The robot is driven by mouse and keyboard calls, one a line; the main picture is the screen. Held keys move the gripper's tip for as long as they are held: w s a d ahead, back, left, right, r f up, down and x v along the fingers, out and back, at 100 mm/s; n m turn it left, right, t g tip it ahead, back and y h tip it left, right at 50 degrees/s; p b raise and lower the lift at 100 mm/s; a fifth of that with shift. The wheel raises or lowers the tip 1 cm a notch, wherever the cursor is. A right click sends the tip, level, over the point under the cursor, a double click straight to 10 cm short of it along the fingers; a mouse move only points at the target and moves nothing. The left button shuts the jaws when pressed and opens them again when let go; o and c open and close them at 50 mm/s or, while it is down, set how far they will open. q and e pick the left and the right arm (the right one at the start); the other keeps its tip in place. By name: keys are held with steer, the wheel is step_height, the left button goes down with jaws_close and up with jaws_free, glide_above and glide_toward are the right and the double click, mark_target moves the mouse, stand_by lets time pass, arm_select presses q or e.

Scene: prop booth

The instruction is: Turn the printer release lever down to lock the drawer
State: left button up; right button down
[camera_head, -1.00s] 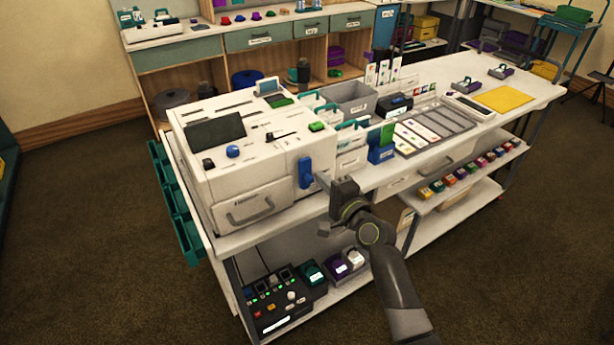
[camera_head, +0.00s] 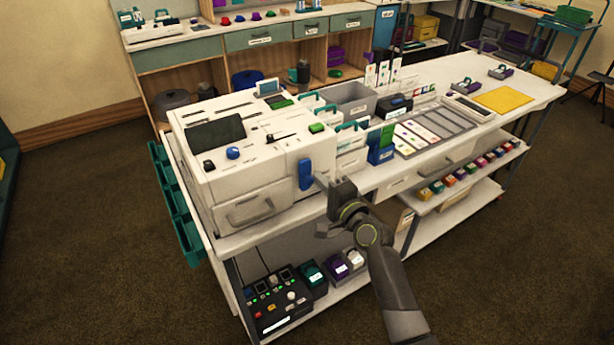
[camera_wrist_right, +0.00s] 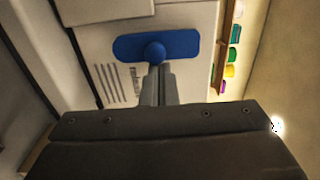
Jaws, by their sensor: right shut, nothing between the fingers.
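The white printer (camera_head: 250,160) stands on the left part of the counter. Its blue release lever (camera_head: 306,175) is on the printer's right side panel and hangs vertical in the head view. The drawer (camera_head: 250,207) with a grey handle is on the printer's front and looks closed. My right gripper (camera_head: 322,182) is shut and empty, its fingertips close to the lever. In the right wrist view the shut fingers (camera_wrist_right: 158,85) point at the round knob in the middle of the blue lever (camera_wrist_right: 178,45); I cannot tell whether they touch it. My left gripper is out of view.
A blue and green card holder (camera_head: 381,147) stands right of the printer, with a grey tray (camera_head: 462,118) beyond it. A black control box (camera_head: 278,300) sits on the shelf below. The floor in front of the counter is clear.

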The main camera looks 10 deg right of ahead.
mark_target(301, 177)
steer(key=shift+s+a+r, duration=0.1)
steer(key=shift+a+r, duration=0.1)
steer(key=shift+a, duration=0.1)
steer(key=shift+s+a+r+p, duration=0.1)
steer(key=shift+s+a+p, duration=0.05)
steer(key=shift+a+p, duration=0.25)
steer(key=shift+a, duration=0.15)
stand_by(0.5)
steer(key=shift+s+a, duration=0.15)
steer(key=shift+a, duration=0.3)
steer(key=shift+s+a, duration=0.2)
steer(key=shift+a, duration=0.2)
stand_by(0.5)
